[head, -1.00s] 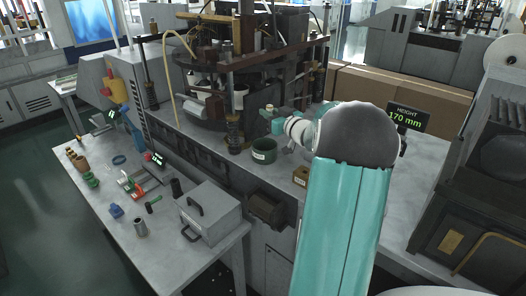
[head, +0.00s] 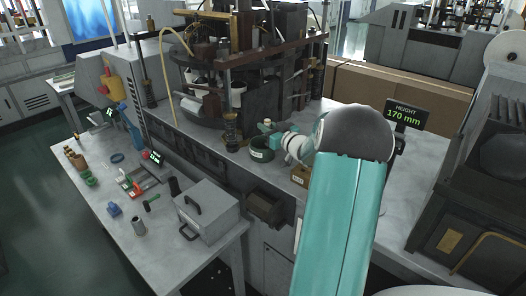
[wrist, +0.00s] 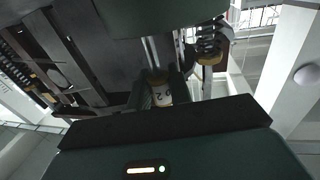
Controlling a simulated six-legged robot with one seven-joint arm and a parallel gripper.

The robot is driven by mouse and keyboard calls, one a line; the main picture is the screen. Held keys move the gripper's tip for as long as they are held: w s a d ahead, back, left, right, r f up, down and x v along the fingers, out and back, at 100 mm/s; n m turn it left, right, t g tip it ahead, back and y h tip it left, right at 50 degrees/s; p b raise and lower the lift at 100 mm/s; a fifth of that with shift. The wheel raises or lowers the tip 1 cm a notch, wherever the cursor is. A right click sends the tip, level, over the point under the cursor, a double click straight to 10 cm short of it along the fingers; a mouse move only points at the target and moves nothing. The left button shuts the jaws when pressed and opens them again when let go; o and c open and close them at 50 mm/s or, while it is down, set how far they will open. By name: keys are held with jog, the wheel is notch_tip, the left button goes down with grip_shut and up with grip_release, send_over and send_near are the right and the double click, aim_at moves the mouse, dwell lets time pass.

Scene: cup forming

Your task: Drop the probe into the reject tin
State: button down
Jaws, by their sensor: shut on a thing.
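The round dark green tin (head: 262,151) with a small pale label stands on the grey machine bench, and I take it as the reject tin. My gripper (head: 266,136) is at the tin's rim in the head view, seemingly above its mouth; the exact height is hard to tell. In the wrist view my gripper (wrist: 159,88) is shut on a short cylinder with a pale numbered band and an orange-brown end, which I take as the probe (wrist: 161,93). The probe is too small to make out in the head view.
A small brown labelled box (head: 299,176) stands right of the tin. A dark coil spring post (head: 231,131) and the large machine rise behind and left. A grey handled case (head: 208,211) sits on the lower left table.

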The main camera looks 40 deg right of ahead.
aim_at(267, 120)
jog(key=c, duration=1.2)
grip_release()
jog(key=shift+r, duration=0.15)
jog(key=shift+r, duration=0.25)
notch_tip(267, 120, up, 3)
jog(key=shift+a+f, duration=0.1)
jog(key=s+a+r, duration=0.6)
jog(key=s, duration=0.1)
jog(key=s+a+r, duration=0.3)
jog(key=shift+s+r, duration=0.25)
jog(key=shift+s, duration=0.15)
